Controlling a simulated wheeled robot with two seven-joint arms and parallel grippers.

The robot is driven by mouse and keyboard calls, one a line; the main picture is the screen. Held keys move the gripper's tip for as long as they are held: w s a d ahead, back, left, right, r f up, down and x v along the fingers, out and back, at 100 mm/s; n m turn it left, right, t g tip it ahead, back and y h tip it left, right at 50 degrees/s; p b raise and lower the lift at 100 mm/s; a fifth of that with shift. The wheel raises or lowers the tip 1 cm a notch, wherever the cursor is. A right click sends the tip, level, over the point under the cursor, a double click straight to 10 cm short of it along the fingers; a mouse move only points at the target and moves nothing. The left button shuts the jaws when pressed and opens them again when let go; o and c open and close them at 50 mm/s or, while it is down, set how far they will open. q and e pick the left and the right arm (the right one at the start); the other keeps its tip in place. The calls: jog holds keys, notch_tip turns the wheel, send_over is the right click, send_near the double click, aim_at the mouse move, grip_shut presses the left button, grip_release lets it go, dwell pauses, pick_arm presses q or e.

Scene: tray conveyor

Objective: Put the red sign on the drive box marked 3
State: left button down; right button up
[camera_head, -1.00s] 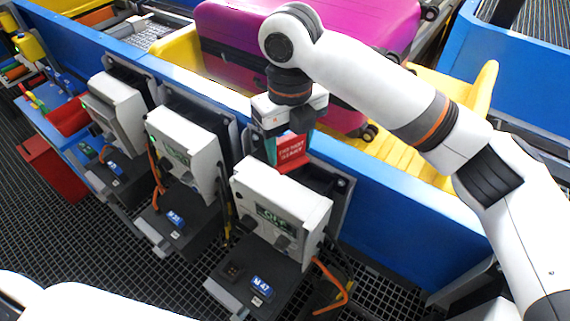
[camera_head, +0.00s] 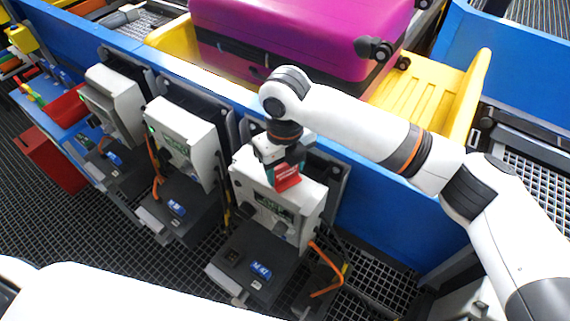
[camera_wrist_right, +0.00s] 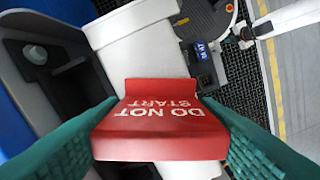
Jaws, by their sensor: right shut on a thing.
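The red sign (camera_head: 288,180) with white "DO NOT START" lettering is held between the green fingers of my right gripper (camera_head: 287,167). In the right wrist view the sign (camera_wrist_right: 160,125) is squeezed between both fingers, in front of a white drive box (camera_wrist_right: 140,45). In the head view this is the nearest drive box (camera_head: 312,200), and the sign overlaps its top. I cannot tell whether it touches. The blue plate below this box reads M 47. I cannot read a number 3 on any box. My left gripper is not in view.
Two more drive boxes, a middle one (camera_head: 182,125) and a far left one (camera_head: 117,88), stand along the blue conveyor wall (camera_head: 375,215). A purple suitcase (camera_head: 300,35) lies in a yellow tray (camera_head: 420,100) behind. An orange cable (camera_head: 327,270) hangs beside the nearest box.

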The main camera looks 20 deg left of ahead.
jog(key=shift+f, duration=0.15)
jog(key=o, duration=0.7)
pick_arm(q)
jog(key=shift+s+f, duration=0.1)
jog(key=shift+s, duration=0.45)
pick_arm(e)
jog(key=shift+o, duration=0.4)
pick_arm(q)
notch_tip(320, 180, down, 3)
jog(key=b, duration=0.2)
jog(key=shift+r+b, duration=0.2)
jog(key=shift+b, duration=0.15)
pick_arm(e)
notch_tip(320, 180, up, 12)
jog(key=shift+r, duration=0.2)
jog(key=shift+s+f, duration=0.1)
